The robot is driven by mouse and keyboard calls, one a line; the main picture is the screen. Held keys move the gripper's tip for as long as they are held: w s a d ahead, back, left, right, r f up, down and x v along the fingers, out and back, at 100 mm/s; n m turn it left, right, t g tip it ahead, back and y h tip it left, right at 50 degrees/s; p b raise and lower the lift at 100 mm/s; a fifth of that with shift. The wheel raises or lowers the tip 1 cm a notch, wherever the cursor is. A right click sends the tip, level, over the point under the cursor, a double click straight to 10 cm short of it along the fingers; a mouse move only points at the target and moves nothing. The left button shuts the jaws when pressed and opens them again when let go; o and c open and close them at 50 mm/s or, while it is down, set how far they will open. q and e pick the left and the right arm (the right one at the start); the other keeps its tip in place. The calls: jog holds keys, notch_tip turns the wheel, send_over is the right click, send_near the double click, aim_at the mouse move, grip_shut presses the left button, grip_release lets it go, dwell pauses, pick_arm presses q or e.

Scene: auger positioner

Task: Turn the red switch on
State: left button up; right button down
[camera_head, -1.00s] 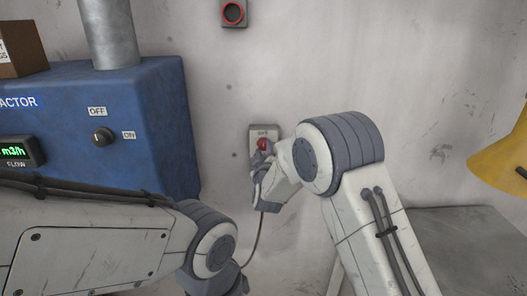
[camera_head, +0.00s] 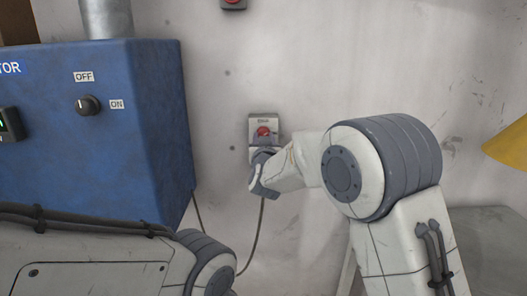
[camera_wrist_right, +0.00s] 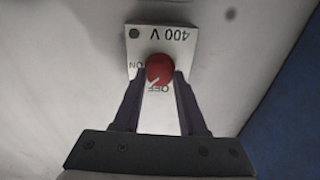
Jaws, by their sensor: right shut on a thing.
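The red switch (camera_head: 263,132) is a round knob on a small grey wall plate (camera_head: 263,118). In the right wrist view the red knob (camera_wrist_right: 160,69) carries a white mark at its lower left. The plate there reads 400 V, with ON left of the knob and OFF below it, upside down. The mark points between these labels, but I cannot tell its exact setting. My right gripper (camera_wrist_right: 160,75) is shut on the knob, one finger on each side. In the head view my right gripper (camera_head: 264,160) reaches the switch from below. My left gripper is out of view.
A blue machine (camera_head: 130,150) with a black OFF/ON dial (camera_head: 88,105) stands left of the switch. Another red button (camera_head: 233,2) is above on the wall. A cable hangs below the switch. A yellow object (camera_head: 508,143) and a grey surface are at the right.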

jog(key=m+b, duration=0.4)
jog(key=shift+f+m, duration=0.2)
jog(key=shift+m, duration=0.2)
jog(key=shift+r+m+h+b, duration=0.15)
jog(key=shift+m+h+b, duration=0.15)
jog(key=shift+m+b, duration=1.55)
jog(key=shift+m, duration=0.35)
jog(key=shift+c, duration=2.3)
grip_release()
jog(key=shift+s, duration=0.1)
jog(key=s+b, duration=0.1)
jog(key=s, duration=0.9)
jog(key=shift+s+f, duration=0.15)
jog(key=shift+f, duration=0.05)
